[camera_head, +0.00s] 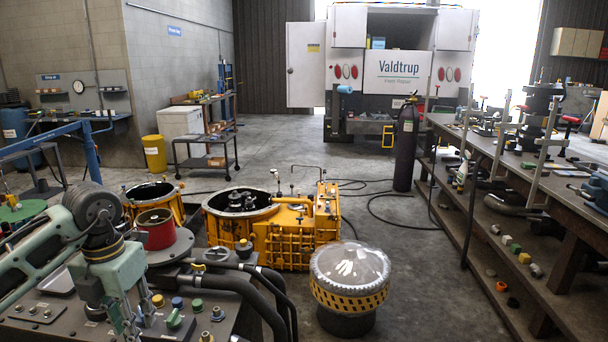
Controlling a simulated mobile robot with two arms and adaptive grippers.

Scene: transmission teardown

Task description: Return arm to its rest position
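My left arm (35,255), pale green with a dark rounded wrist joint, comes in from the left over a dark bench. Its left gripper (127,326) points down at the lower left, over the bench top beside several small coloured parts. The fingertips are small and close to the bottom edge of the picture, so I cannot tell whether they are open or hold anything. My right arm and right gripper are not in view.
Beyond stand a yellow transmission housing (290,245) and a domed drum (349,268). A long workbench (530,185) lines the right. Floor between is partly clear, with cables.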

